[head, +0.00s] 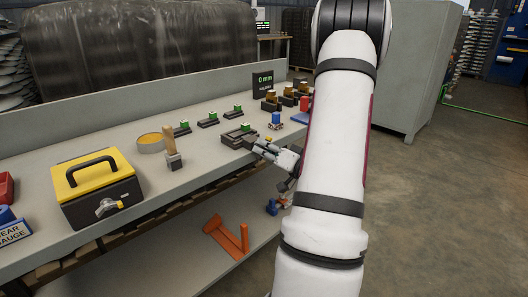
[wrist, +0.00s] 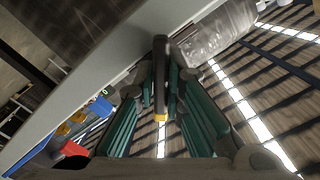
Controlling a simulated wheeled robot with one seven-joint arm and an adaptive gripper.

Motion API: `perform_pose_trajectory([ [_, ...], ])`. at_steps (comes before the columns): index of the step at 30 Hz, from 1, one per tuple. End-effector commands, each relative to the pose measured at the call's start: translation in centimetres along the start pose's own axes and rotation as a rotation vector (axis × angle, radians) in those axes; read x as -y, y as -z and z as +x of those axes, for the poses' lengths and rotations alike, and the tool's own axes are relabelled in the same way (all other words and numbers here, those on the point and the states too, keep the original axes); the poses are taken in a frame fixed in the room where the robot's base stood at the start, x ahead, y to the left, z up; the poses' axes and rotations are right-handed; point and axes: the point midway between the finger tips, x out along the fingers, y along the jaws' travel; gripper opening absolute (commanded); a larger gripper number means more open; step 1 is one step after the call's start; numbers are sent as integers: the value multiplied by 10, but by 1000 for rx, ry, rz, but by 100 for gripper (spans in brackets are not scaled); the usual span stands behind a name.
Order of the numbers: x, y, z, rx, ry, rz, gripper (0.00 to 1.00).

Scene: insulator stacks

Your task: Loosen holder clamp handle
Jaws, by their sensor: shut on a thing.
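The holder (head: 236,138) is a dark block with a green-topped part, near the bench's front edge in the head view. My gripper (head: 252,143) reaches it from the right, its fingertips at the holder's right side. In the wrist view, my gripper (wrist: 160,72) has its green-lined fingers closed on a dark upright bar with an orange end, which looks like the clamp handle (wrist: 160,98). The handle cannot be made out in the head view, where the fingers and the small scale hide it. Whether the clamp is tight or loose cannot be told.
Several similar holders (head: 208,119) stand along the bench (head: 128,149). A yellow-lidded black box (head: 97,188), a wooden-handled brush (head: 172,152) and a round tin (head: 151,143) stand to the left.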

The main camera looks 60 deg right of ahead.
Motion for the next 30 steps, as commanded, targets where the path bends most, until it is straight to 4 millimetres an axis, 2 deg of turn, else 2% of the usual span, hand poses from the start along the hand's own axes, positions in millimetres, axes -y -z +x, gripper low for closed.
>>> perform_pose_trajectory([
  [18, 0, -3, 1, 0, 5, -549, 0],
  [30, 1, -2, 1, 2, 5, -730, 0],
])
